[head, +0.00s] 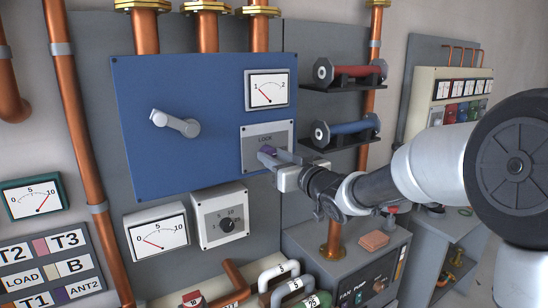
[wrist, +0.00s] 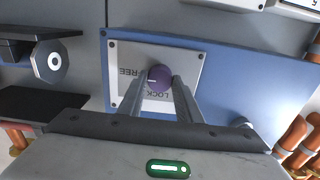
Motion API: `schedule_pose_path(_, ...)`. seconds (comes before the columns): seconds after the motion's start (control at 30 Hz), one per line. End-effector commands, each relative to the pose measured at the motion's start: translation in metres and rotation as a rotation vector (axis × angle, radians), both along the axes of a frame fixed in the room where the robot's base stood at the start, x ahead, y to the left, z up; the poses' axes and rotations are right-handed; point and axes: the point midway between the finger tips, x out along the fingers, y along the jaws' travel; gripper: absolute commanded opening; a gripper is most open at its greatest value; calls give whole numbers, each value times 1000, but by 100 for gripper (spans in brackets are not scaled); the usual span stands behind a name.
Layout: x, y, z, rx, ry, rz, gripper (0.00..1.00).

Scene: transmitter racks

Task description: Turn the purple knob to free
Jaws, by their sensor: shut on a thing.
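The purple knob (head: 268,151) sits on a light grey plate (head: 283,135) at the lower right of the blue panel, with LOCK printed above it. My gripper (head: 270,158) reaches it from the right. In the wrist view, which is upside down, the purple knob (wrist: 160,74) is between the two fingers of my gripper (wrist: 159,84), which is shut on it. The word FREE is left of the knob and LOCK is below it, partly hidden by a finger. A short pale mark on the knob lies on its left side, towards FREE.
The blue panel (head: 185,95) also carries a grey lever (head: 175,123) and a gauge (head: 268,90). Red (head: 350,73) and blue (head: 347,130) cylinders stand out on shelves just right of the panel. A dial box (head: 220,215) is below.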

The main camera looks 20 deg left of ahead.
Motion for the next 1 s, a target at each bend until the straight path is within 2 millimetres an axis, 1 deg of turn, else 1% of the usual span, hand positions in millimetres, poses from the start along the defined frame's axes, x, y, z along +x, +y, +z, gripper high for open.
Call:
schedule_pose_path(0.13,0,0,-1,0,3,-1,9)
schedule_pose_path(0.17,0,0,-1,0,3,-1,34)
schedule_pose_path(0.2,0,0,-1,0,3,-1,41)
schedule_pose_path(0.27,0,0,-1,-1,2,-1,50)
schedule_pose_path(0.57,-1,-1,0,-1,1,0,50)
schedule_pose_path(0.67,-5,-6,0,-1,-1,-1,50)
schedule_pose_path(0.77,-14,-18,-1,-3,-1,-2,50)
schedule_pose_path(0.87,-28,-35,-1,-4,-1,-4,50)
schedule_pose_path(1.0,-51,-61,0,-3,-3,-4,50)
